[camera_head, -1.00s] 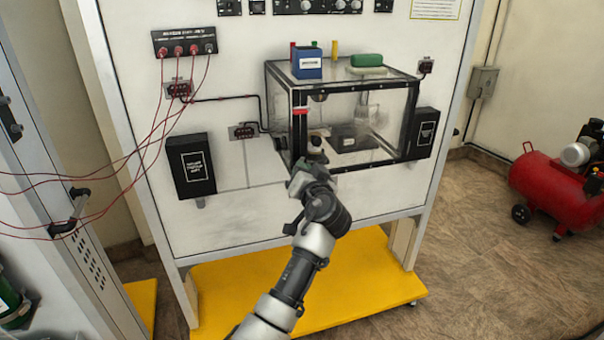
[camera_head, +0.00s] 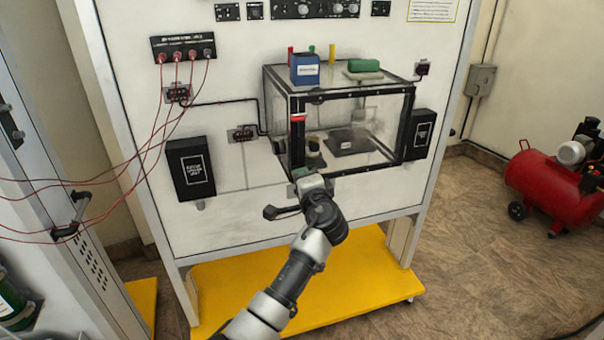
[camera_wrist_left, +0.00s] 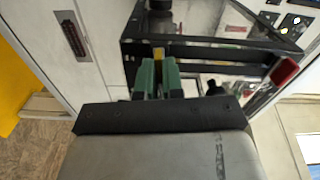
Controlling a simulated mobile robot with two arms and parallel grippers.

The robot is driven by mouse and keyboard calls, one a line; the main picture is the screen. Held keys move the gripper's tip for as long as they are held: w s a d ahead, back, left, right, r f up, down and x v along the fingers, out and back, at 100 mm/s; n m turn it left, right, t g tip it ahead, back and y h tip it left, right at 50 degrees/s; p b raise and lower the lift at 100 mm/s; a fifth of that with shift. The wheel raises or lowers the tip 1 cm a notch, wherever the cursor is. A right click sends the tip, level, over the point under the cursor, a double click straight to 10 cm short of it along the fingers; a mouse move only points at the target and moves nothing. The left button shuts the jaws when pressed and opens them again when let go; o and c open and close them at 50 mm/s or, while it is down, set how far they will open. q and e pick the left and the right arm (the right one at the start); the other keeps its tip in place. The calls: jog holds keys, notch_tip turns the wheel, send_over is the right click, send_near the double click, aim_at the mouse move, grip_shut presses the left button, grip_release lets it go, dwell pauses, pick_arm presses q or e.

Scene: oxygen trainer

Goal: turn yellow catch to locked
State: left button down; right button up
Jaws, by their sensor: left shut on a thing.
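The yellow catch (camera_wrist_left: 159,53) shows as a small yellow piece at the dark frame of the clear chamber, between the green fingertips in the left wrist view. My left gripper (camera_wrist_left: 158,68) is shut on it. In the head view my left gripper (camera_head: 302,174) is at the lower front left corner of the chamber (camera_head: 345,172), and the catch is hidden there. The wrist view does not show clearly whether the catch is turned. My right gripper is not in view.
A red piece (camera_head: 298,117) is on the chamber's front left post. A blue box (camera_head: 305,69) and a green block (camera_head: 364,65) are on top. Black boxes (camera_head: 191,167) flank the chamber. Red cables (camera_head: 140,158) hang at the left.

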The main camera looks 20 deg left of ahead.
pick_arm(q)
jog(key=shift+r+m+p, duration=0.1)
jog(key=shift+m+p, duration=0.25)
jog(key=shift+m, duration=0.45)
jog(key=c, duration=1.3)
grip_release()
jog(key=shift+w, duration=0.1)
jog(key=shift+o, duration=0.2)
jog(key=b+v, duration=0.3)
jog(key=v, duration=0.7)
jog(key=shift+s+d, duration=0.25)
jog(key=shift+s, duration=0.1)
